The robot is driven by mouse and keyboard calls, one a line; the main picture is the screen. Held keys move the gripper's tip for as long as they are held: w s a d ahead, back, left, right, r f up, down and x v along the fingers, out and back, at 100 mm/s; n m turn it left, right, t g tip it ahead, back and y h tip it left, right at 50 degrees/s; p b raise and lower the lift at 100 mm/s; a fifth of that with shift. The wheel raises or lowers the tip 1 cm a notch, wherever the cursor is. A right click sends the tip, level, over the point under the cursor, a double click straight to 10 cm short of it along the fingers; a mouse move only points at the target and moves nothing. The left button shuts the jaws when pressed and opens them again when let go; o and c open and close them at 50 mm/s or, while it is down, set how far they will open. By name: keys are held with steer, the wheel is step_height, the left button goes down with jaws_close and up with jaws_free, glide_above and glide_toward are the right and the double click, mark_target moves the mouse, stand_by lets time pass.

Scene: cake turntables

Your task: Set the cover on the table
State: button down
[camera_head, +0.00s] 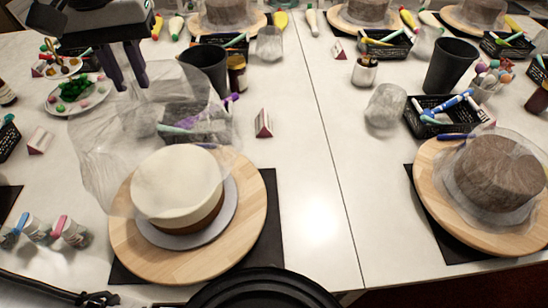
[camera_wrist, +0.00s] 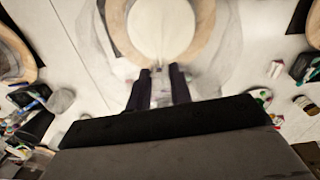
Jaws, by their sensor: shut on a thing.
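A clear, thin see-through cover (camera_head: 98,155) hangs tilted from my gripper (camera_head: 131,82), which is shut on it at the upper left. The cover's lower edge overlaps the left side of the cake in the head view; whether they touch, I cannot tell. The white-topped, brown-bottomed cake (camera_head: 177,182) sits uncovered on a grey disc (camera_head: 228,218) on a round wooden turntable (camera_head: 128,248). In the wrist view, my gripper's fingers (camera_wrist: 158,74) show below the white cake top (camera_wrist: 160,28), with the faint cover (camera_wrist: 232,45) around it. The white table (camera_head: 310,205) lies below.
A brown cake under a clear cover (camera_head: 497,172) stands on another turntable at right. A black cup (camera_head: 206,66), a small dark jar (camera_head: 237,74), a black basket (camera_head: 200,128) and a card (camera_head: 263,123) stand behind. Shakers (camera_head: 72,232) stand left. Bare table lies between the turntables.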

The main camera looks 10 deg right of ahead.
steer(key=w+d+f+m+b, duration=0.1)
steer(key=w+d+m+b, duration=0.15)
steer(key=d, duration=0.55)
steer(key=w+d+f+m+b, duration=0.2)
steer(key=d+m, duration=0.2)
steer(key=d, duration=0.5)
steer(key=s+d+f+m+b, duration=0.15)
steer(key=d+m, duration=0.25)
steer(key=d, duration=0.6)
steer(key=s+d+m+b, duration=0.2)
steer(key=d+m+b, duration=0.15)
steer(key=d, duration=0.65)
step_height(320, 180, down, 20)
steer(key=b, duration=0.1)
steer(key=shift+s+a, duration=0.15)
steer(key=shift+s, duration=0.05)
steer(key=shift+f, duration=0.15)
steer(key=c, duration=1.3)
jaws_free()
steer(key=shift+o, duration=0.2)
step_height(320, 180, up, 12)
